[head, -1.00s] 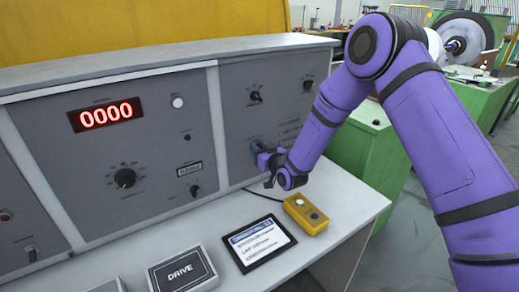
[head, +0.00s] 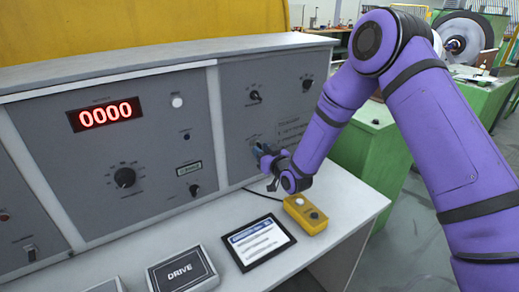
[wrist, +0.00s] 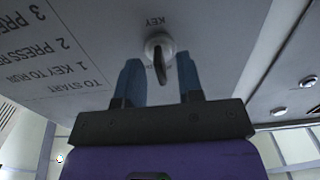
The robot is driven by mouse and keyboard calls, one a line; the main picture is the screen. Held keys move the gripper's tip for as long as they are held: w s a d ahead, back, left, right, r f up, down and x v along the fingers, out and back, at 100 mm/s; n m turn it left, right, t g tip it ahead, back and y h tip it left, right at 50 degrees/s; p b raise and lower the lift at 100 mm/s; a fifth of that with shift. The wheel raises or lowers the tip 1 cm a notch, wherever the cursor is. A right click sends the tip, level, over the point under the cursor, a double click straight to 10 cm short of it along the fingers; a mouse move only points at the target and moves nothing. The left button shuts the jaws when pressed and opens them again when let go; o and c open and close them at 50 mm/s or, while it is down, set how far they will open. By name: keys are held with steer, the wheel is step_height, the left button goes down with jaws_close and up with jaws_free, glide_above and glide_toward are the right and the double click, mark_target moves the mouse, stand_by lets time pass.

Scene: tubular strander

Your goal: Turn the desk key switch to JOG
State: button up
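The desk key switch (wrist: 159,46) is a round silver lock with a dark key (wrist: 160,68) in it, on the grey panel under the word KEY, which appears upside down in the wrist view. The key points nearly straight down in that view, tilted slightly. My gripper (wrist: 158,62) is open, with one blue finger on each side of the key and a gap on both sides. A position label behind the key is mostly hidden. In the head view my gripper (head: 259,152) is at the lower part of the right panel and covers the switch.
Printed start instructions (wrist: 60,50) are beside the switch. A yellow box with buttons (head: 306,214), a tablet (head: 258,242) and a DRIVE plate (head: 181,271) lie on the desk below. Other knobs (head: 255,96) are higher on the panel. The display reads 0000.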

steer(key=v, duration=0.8)
steer(key=shift+s+d, duration=0.3)
steer(key=s+d+r+m+g+h, duration=0.15)
steer(key=s+d+r+h, duration=0.25)
steer(key=d+r, duration=0.55)
steer(key=s+d+r+m+g+h, duration=0.1)
steer(key=s+d+r+g+h, duration=0.25)
steer(key=d+r, duration=0.65)
steer(key=s+d+r+m+g, duration=0.1)
steer(key=s+d+r, duration=0.1)
steer(key=s, duration=0.7)
steer(key=s+d+r+m+g+h, duration=0.1)
steer(key=s+r, duration=0.3)
steer(key=s, duration=0.6)
steer(key=s+d+r+m+g+h, duration=0.1)
steer(key=s+d+r+m+g, duration=0.1)
steer(key=s, duration=0.7)
steer(key=shift+s+d+r+g, duration=0.3)
steer(key=shift+d+r, duration=0.35)
steer(key=shift+d, duration=0.15)
steer(key=shift+h, duration=0.25)
